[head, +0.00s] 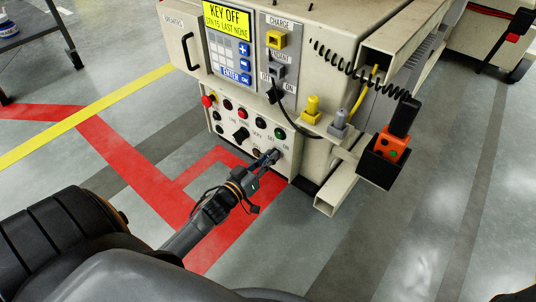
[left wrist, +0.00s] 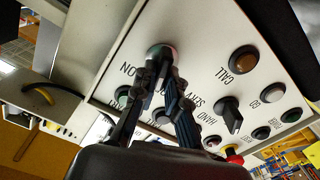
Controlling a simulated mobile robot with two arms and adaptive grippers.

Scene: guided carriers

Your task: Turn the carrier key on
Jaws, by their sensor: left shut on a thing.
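The carrier (head: 315,155) is a beige cabinet with a lower panel of buttons and switches. Its yellow display (head: 227,18) reads "KEY OFF". My left gripper (head: 270,157) is at the lower right of that panel, by the "ON" marking. In the left wrist view, my left gripper (left wrist: 160,68) has its fingertips closed at the round key switch (left wrist: 160,49). The key itself is mostly hidden between the fingers, so its exact angle is hard to tell. My right gripper is in neither view.
A black selector knob (head: 241,135) and several round buttons sit close to the gripper. An orange handset (head: 390,144) in a black holder, with a coiled cord, juts out on the right. A dark table (head: 30,28) stands at upper left. Floor ahead of the carrier is clear.

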